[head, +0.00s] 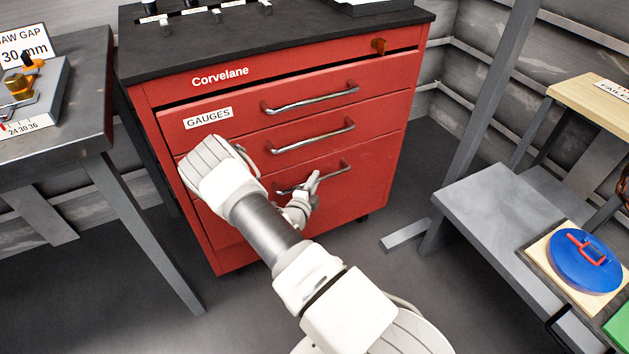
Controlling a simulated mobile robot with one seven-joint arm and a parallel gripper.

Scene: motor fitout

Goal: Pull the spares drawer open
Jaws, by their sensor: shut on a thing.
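The red Corvelane cabinet (375,198) has a stack of drawers with metal bar handles. The top drawer (290,118) is labelled GAUGES. Below it is a second handle (313,137) and then a lower handle (333,171). No spares label shows; my arm covers the left part of the lower drawer fronts. My gripper (311,182) is at the lower handle and shut on it. The lower drawer front looks flush with the cabinet; its left side is hidden.
A grey workbench (70,110) stands at left. At right, a low grey bench (490,205) holds a blue round lid (585,262). Floor before the cabinet is clear.

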